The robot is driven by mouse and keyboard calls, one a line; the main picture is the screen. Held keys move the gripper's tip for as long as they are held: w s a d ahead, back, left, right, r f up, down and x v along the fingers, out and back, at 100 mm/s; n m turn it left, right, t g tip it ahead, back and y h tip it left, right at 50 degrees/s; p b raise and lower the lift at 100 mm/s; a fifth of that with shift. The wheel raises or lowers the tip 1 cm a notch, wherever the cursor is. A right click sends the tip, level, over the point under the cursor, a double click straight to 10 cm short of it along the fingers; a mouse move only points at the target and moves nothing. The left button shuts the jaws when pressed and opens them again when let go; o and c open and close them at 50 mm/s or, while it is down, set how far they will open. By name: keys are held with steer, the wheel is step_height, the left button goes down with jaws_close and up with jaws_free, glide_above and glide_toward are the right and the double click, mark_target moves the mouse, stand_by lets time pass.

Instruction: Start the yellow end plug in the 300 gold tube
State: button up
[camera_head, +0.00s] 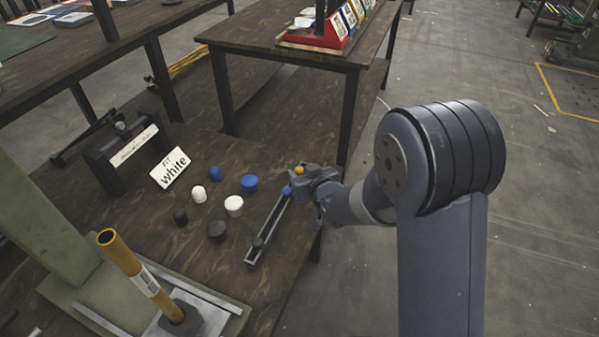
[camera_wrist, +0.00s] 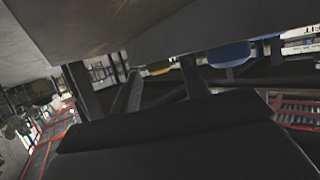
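The yellow end plug (camera_head: 299,170) shows as a small rounded cap right at my gripper (camera_head: 304,178), near the far end of a narrow dark rail tray. I cannot tell whether the fingers are shut on it or only around it. A yellow patch (camera_wrist: 159,69) also shows in the wrist view, partly hidden behind dark gripper parts. The gold tube (camera_head: 122,253) stands tilted in a dark block on the green press base at the lower left, its open end up. It bears a pale label that I cannot read. My gripper is well away from the tube.
The green press column (camera_head: 42,215) stands beside the tube.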

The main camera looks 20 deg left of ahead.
steer(key=c, duration=0.9)
